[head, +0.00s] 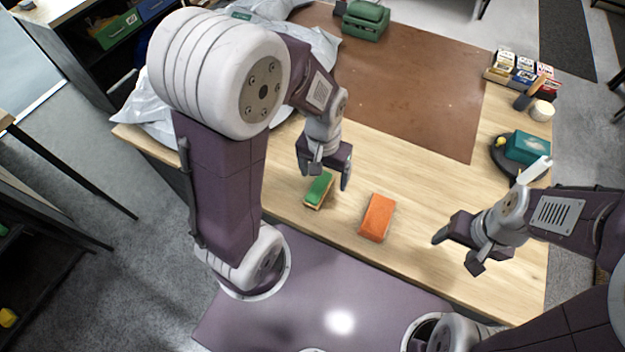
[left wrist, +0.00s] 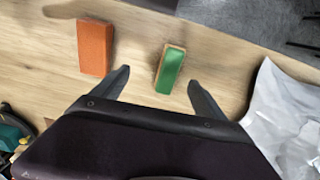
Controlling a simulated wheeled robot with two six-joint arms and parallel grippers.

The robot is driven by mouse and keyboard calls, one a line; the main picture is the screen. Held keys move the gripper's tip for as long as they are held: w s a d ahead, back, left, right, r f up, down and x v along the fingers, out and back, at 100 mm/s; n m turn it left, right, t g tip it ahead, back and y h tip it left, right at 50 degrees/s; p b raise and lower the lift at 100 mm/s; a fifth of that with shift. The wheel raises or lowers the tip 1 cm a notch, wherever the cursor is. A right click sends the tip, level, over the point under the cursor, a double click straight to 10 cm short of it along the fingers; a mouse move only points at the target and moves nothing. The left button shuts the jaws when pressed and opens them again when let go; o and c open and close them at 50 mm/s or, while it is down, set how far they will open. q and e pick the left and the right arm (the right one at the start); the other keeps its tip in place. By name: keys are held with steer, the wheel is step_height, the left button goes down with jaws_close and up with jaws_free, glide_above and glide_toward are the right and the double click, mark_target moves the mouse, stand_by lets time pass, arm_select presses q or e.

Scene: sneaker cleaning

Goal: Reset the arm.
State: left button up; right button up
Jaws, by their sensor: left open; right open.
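My left gripper (head: 325,178) is open and empty above the wooden table, just over a green-topped brush or sponge (head: 319,190). In the left wrist view, the gripper's two fingers (left wrist: 160,85) are spread, and the green-topped item (left wrist: 170,70) lies on the table beyond and between them. An orange block (head: 377,217) lies to the right of the green item, and it also shows in the left wrist view (left wrist: 95,48). My right gripper (head: 452,250) is open and empty over the right part of the table, apart from the orange block.
A brown mat (head: 420,90) covers the back of the table (head: 285,205). A green case (head: 364,20) stands at the back. Small boxes (head: 522,72) and a dark round tray with a teal item (head: 527,147) stand at the right. Grey plastic (head: 150,110) lies at the left.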

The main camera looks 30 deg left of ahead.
arm_select(q)
steer(key=s, duration=0.1)
steer(key=s+a, duration=0.1)
steer(key=s, duration=0.1)
steer(key=shift+s+a+f+t, duration=0.1)
steer(key=shift+a+f+t, duration=0.15)
steer(key=shift+a+t, duration=0.15)
steer(key=shift+w, duration=0.2)
steer(key=shift+s, duration=0.1)
stand_by(0.6)
